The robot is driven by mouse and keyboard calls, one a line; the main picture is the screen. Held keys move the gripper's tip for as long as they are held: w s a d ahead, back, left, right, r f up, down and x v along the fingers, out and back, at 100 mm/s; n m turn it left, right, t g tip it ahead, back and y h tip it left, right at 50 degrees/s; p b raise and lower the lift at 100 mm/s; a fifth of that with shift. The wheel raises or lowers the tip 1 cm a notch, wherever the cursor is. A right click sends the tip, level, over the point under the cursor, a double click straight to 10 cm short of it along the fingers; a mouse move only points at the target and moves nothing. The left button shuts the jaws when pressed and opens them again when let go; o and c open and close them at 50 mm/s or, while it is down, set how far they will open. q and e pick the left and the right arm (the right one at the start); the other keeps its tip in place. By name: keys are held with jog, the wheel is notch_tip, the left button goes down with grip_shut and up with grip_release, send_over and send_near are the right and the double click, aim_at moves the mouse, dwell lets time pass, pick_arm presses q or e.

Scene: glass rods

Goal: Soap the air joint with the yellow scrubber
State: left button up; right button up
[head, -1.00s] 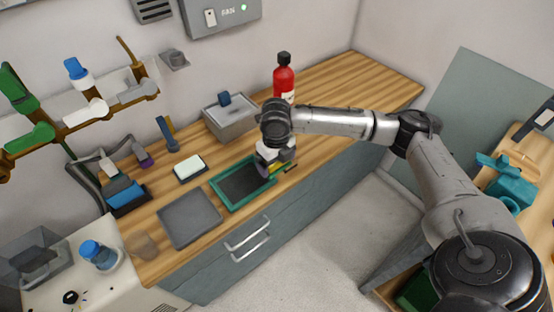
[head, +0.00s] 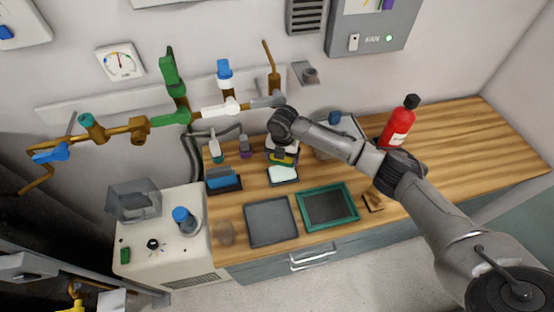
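My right gripper (head: 282,151) hangs at the back of the counter, close above a white soap block (head: 283,174) in a dark dish. It appears shut on the yellow scrubber (head: 284,160), whose yellow-green edge shows just below the fingers. I cannot tell whether the scrubber touches the soap. The wall pipes carry a blue-capped fitting (head: 224,77), a white joint (head: 220,109), a grey joint (head: 267,101), a green joint (head: 172,118) and a blue one (head: 50,155); none shows a readable label, so I cannot tell which is the air joint. My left gripper is out of view.
A green-rimmed tray (head: 354,214), a grey mat (head: 270,222) and a faint clear cup (head: 225,234) lie in front. A blue brush in a holder (head: 222,181), small bottles, a grey box and a red bottle (head: 399,124) stand around.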

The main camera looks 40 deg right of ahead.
aim_at(283, 171)
jog(key=shift+w+d+m, duration=0.2)
jog(key=shift+w+m, duration=0.05)
jog(key=shift+m, duration=0.35)
jog(key=shift+s+a+f+m, duration=0.15)
jog(key=shift+s+m, duration=0.25)
jog(key=shift+m, duration=0.4)
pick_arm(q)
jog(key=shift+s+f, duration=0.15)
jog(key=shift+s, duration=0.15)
pick_arm(e)
jog(key=shift+w, duration=0.1)
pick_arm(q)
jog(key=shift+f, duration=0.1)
pick_arm(e)
jog(key=shift+f, duration=0.1)
notch_tip(283, 171, down, 5)
jog(key=b, duration=0.6)
jog(key=shift+f+b, duration=0.25)
jog(key=shift+b, duration=0.35)
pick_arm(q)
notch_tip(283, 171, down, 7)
pick_arm(e)
jog(key=shift+f, duration=0.1)
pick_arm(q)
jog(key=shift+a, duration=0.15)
